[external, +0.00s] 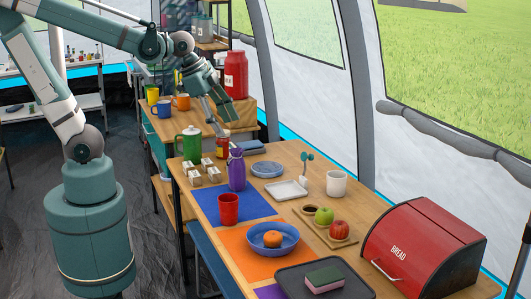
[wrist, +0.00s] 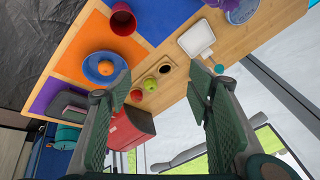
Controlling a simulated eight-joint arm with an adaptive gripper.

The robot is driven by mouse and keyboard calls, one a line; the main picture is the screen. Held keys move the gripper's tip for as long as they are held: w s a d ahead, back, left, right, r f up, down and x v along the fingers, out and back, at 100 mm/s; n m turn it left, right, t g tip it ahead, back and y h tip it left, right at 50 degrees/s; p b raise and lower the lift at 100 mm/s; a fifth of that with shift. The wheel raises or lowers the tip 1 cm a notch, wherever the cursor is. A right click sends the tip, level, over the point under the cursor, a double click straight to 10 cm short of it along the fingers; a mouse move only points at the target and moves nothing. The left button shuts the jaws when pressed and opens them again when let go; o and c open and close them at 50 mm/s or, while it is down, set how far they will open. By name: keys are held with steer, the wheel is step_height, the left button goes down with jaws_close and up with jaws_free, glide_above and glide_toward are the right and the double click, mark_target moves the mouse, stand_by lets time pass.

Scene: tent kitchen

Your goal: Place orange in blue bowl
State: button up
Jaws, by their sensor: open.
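The orange (external: 272,239) sits inside the blue bowl (external: 291,243), which rests on an orange placemat on the wooden table. In the wrist view the orange (wrist: 105,67) also lies within the blue bowl (wrist: 89,67). My gripper (external: 217,120) is high over the far part of the table, well apart from the bowl. In the wrist view my gripper (wrist: 160,86) has its two fingers spread wide with nothing between them.
A red cup (external: 229,210) and a purple bottle (external: 236,173) stand beyond the bowl. A green apple (external: 323,216) and a red apple (external: 340,229) are on a wooden board. A dark tray (external: 350,287) holds a sponge (external: 324,280). A red bread box (external: 425,248) stands at right.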

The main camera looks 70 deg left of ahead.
steer(key=s+a+r+n+t, duration=0.2)
steer(key=s+a+n, duration=0.4)
steer(key=n, duration=0.2)
steer(key=shift+a+n+y, duration=0.4)
stand_by(1.0)
